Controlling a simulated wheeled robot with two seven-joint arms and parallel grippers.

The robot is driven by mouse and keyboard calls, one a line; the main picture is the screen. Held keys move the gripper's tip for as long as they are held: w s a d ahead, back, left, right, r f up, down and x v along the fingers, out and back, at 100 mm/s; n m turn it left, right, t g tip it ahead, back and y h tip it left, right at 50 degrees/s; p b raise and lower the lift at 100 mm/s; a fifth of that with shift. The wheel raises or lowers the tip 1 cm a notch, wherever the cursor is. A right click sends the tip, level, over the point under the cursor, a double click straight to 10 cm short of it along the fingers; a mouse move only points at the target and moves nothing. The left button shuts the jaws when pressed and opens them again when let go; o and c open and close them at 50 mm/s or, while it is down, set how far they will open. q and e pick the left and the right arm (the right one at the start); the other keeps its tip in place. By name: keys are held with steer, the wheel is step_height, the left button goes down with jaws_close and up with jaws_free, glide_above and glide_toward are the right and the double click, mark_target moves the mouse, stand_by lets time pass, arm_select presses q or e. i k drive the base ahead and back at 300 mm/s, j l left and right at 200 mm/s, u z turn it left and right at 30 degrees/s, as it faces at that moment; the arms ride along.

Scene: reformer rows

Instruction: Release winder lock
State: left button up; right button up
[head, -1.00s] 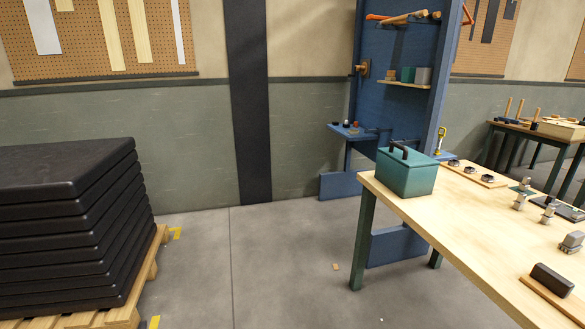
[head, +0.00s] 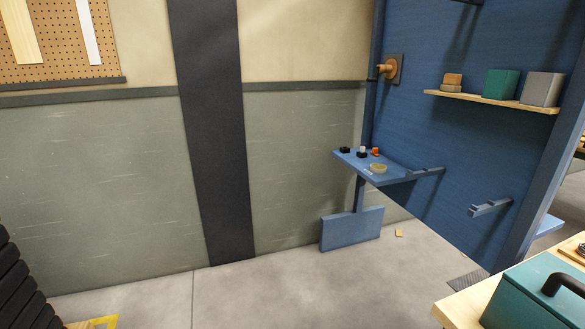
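Neither of my grippers shows in the head view. A blue panel (head: 445,125) stands at the right against the wall. A round wooden knob or spool (head: 387,69) on a dark plate is fixed near its upper left edge; I cannot tell whether it is the winder lock. A small blue shelf (head: 395,175) juts out lower down, with small black, white and orange pieces (head: 362,152) and a round tan ring (head: 378,168) on it. Two blue brackets stick out of the panel, one (head: 426,172) beside the shelf and one (head: 490,207) further right.
A wooden shelf (head: 490,101) on the panel holds a green box (head: 501,84) and a grey box (head: 541,89). A workbench with a teal box (head: 535,296) fills the lower right corner. Black stacked slabs (head: 18,290) stand at lower left. The floor (head: 270,295) between is clear.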

mark_target(375, 151)
steer(key=i+j+z, duration=0.1)
steer(key=i+z, duration=0.25)
steer(key=i, duration=0.15)
steer(key=i+j+z, duration=0.7)
steer(key=i, duration=0.2)
steer(key=i+j+z, duration=0.2)
steer(key=i, duration=0.25)
steer(key=i+j+z, duration=0.2)
steer(key=i, duration=0.3)
steer(key=i+j+z, duration=0.2)
steer(key=i, duration=0.25)
